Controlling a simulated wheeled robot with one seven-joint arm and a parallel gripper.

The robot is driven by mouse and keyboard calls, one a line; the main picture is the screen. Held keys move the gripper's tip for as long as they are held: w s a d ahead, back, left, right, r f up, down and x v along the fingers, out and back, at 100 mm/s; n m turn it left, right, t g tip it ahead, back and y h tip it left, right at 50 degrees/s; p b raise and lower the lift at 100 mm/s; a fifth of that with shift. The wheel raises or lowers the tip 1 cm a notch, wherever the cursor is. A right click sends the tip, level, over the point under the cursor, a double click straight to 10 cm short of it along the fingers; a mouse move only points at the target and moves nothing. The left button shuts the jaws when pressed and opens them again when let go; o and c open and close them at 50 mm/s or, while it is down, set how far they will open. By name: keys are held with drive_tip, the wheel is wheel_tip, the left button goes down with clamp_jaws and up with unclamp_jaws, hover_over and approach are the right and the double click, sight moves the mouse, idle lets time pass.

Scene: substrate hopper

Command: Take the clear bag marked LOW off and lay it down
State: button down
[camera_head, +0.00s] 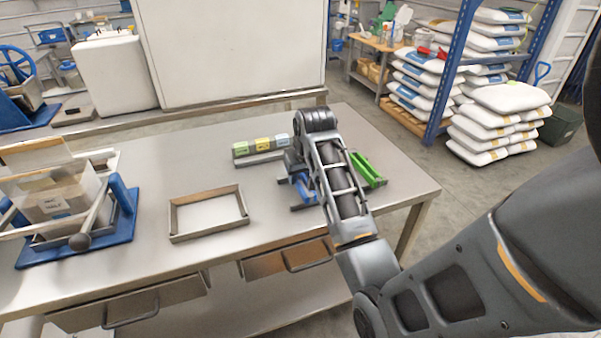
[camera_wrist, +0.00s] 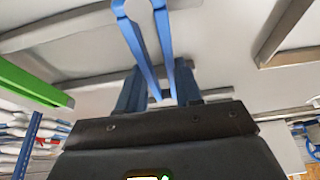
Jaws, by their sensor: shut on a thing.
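My gripper (camera_head: 300,180) is low over the right part of the metal table, shut on a slim blue two-pronged thing (camera_wrist: 147,50). Its prongs spread away from my jaws in the wrist view, and part of it shows blue in the head view (camera_head: 304,187). A clear container or bag (camera_head: 60,200) with a small dark label sits in the blue-based stand (camera_head: 125,229) at the table's left end. I cannot read its label, so I cannot tell if it is marked LOW. My gripper is far to its right.
An empty metal frame (camera_head: 172,222) lies mid-table. A grey rack (camera_head: 258,159) with green, yellow and blue labels stands behind my gripper. A green two-armed thing (camera_head: 368,170) lies just right of it. Bare tabletop separates the frame from the stand.

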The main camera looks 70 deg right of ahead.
drive_tip(key=shift+f, duration=0.6)
idle(0.3)
drive_tip(key=c, duration=0.7)
unclamp_jaws()
drive_tip(key=shift+r, duration=0.15)
drive_tip(key=shift+b+v, duration=0.4)
drive_tip(key=shift+v, duration=3.4)
